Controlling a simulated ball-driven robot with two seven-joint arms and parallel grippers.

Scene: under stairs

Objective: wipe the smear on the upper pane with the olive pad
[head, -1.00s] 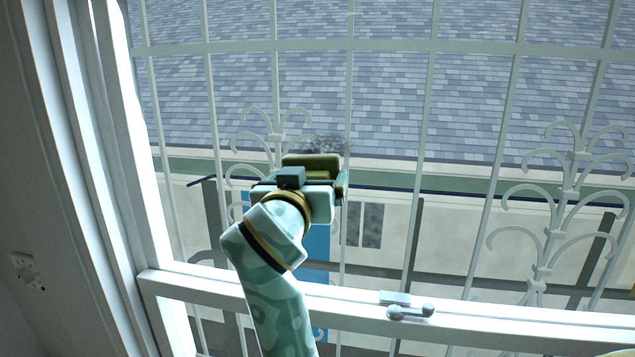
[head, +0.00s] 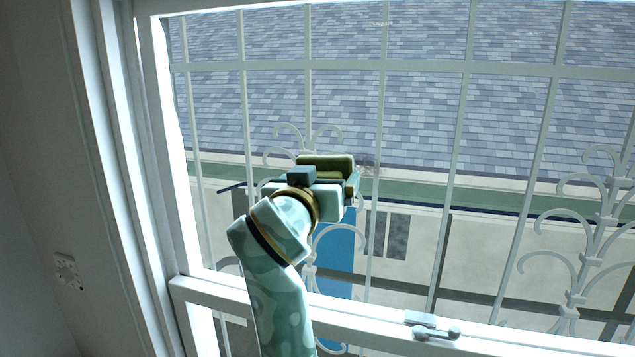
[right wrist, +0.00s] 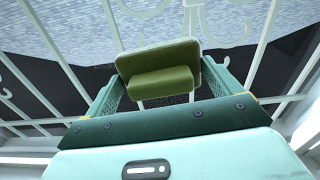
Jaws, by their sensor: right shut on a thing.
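The olive pad (head: 327,163) is held at the tip of my right gripper (head: 322,183), in front of the upper pane. In the right wrist view, the pad (right wrist: 160,72) sits between the two green fingers of the gripper (right wrist: 163,88). A faint dark speckled smear (head: 366,162) shows on the pane just right of the pad; the pad seems to hide the rest of it. I cannot tell whether the pad touches the glass. My left gripper is out of view.
White bars and scrollwork (head: 575,255) show behind the glass.

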